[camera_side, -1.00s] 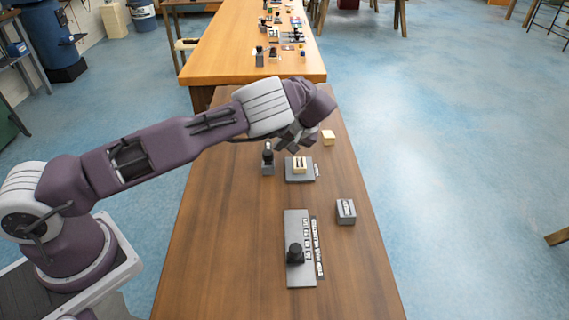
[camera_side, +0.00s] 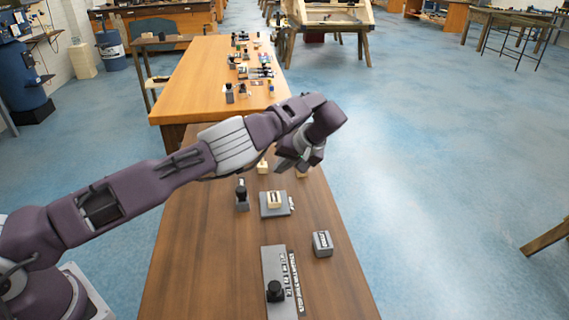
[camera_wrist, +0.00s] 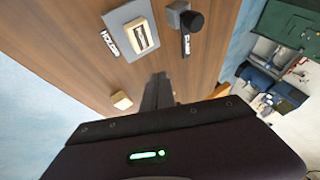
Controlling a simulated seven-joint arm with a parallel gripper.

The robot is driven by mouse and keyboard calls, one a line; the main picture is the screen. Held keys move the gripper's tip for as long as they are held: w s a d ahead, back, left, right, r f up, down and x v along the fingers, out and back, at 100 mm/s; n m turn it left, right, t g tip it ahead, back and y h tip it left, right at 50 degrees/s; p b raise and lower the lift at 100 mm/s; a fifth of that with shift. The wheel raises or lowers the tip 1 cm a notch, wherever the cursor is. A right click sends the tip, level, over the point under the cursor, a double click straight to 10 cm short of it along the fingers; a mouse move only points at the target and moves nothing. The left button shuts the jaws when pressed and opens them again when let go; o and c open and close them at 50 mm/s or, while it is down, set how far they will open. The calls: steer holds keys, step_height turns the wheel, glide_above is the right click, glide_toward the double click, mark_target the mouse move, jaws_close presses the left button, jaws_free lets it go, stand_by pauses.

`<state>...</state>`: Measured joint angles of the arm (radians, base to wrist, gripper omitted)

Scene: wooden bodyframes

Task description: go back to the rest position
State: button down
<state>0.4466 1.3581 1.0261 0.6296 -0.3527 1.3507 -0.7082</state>
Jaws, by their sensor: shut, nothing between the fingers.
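My gripper (camera_side: 292,160) hangs over the far part of the brown wooden table (camera_side: 205,262), shut and empty. In the wrist view its dark fingers (camera_wrist: 157,92) lie together with nothing between them. The left one in the wrist view is a cream block (camera_wrist: 122,100).
A grey plate (camera_side: 267,211) bears a cream block (camera_side: 275,199). Beside it stands a black-knobbed grey piece (camera_side: 242,196). Nearer are a grey labelled block (camera_side: 322,243) and a long grey plate (camera_side: 270,262) with a black knob. A second table (camera_side: 190,101) with several small items stands behind.

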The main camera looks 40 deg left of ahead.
steer(key=shift+v, duration=1)
steer(key=shift+w, duration=0.1)
steer(key=s+a+r+n+h, duration=0.1)
steer(key=s+a+r+h, duration=0.15)
steer(key=r, duration=0.45)
steer(key=s+a+r+n+h, duration=0.1)
steer(key=s+a+r+h, duration=0.2)
steer(key=r, duration=0.5)
steer(key=s+r+m+t+h, duration=0.1)
steer(key=s+r+m+h, duration=0.1)
steer(key=s+r, duration=0.6)
steer(key=s+d+r+m+t, duration=0.1)
steer(key=s+d+m, duration=0.15)
steer(key=s, duration=0.75)
steer(key=s+d+r+m+t, duration=0.1)
steer(key=s+d+m, duration=0.15)
steer(key=s, duration=0.65)
steer(key=s+d+f+m+t, duration=0.1)
steer(key=s+f, duration=0.4)
steer(key=s, duration=0.5)
steer(key=shift+d+m+t, duration=0.4)
steer(key=shift+d+m, duration=0.05)
steer(key=shift+m, duration=0.45)
